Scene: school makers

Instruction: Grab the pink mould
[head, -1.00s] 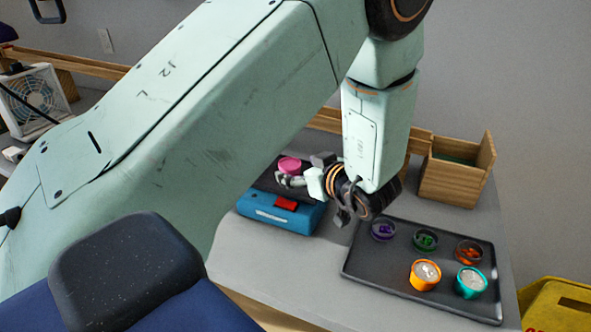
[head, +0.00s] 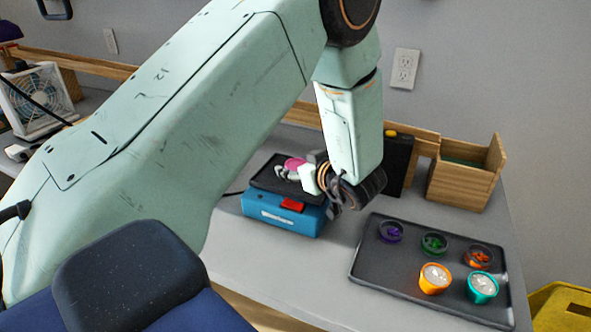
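The pink mould (head: 294,162) is a small round piece at the black top plate of a blue device (head: 277,216) with a red switch. My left gripper (head: 287,172) reaches in from the right, with its grey fingers right at the near side of the mould and partly covering it. I cannot tell whether the fingers touch or close around it, nor whether the mould rests on the plate. My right gripper is not in view.
A dark tray (head: 388,284) to the right holds clear dishes with purple, green and orange bits, plus an orange cup (head: 434,285) and a teal cup (head: 482,291). A wooden box (head: 459,190) and a black item (head: 397,165) stand behind. Some grey table is bare in front.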

